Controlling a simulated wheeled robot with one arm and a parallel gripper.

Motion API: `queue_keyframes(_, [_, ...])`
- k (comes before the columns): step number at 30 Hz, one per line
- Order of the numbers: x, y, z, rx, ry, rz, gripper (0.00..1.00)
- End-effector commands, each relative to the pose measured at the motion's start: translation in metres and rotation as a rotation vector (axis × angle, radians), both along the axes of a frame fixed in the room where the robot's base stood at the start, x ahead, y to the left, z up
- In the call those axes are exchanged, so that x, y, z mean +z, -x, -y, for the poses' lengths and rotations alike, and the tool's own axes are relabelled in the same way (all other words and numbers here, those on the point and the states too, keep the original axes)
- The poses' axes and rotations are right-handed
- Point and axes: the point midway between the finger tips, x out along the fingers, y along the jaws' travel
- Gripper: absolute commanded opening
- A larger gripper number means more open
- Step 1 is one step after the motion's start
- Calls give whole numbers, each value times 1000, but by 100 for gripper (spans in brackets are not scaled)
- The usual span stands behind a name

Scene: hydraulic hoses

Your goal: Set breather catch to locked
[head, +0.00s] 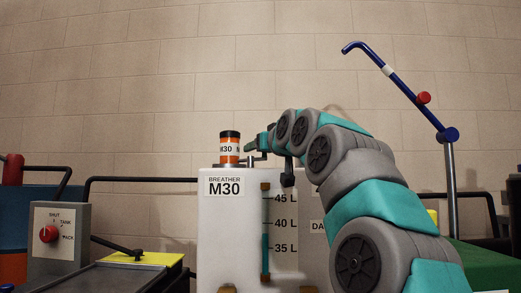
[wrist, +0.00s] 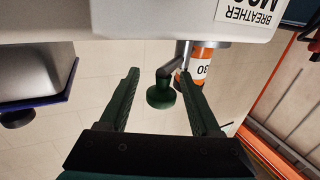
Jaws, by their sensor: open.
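The breather (head: 229,148) is an orange cylinder with a black cap and an M30 label, upright on the white tank (head: 224,245). It also shows upside down in the wrist view (wrist: 202,66). Beside its base, a short grey arm ends in a round dark green knob (wrist: 160,92), which looks like the catch. My gripper (wrist: 158,74) is open, with one dark green finger on each side of the knob and a gap to both. In the head view my gripper (head: 262,143) is just right of the breather; the knob is not clearly visible there.
The tank has a level gauge (head: 265,235) on its front. A selector box with a red knob (head: 49,233) stands at left. A blue pole (head: 412,98) rises at right. A black rail (head: 140,180) runs behind the tank. The wall behind is bare.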

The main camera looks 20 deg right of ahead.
Motion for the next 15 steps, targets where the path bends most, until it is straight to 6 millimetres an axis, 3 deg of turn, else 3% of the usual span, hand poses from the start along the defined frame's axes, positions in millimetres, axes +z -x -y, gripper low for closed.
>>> queue_keyframes(15, [1, 56, 6, -1, -1, 3, 64])
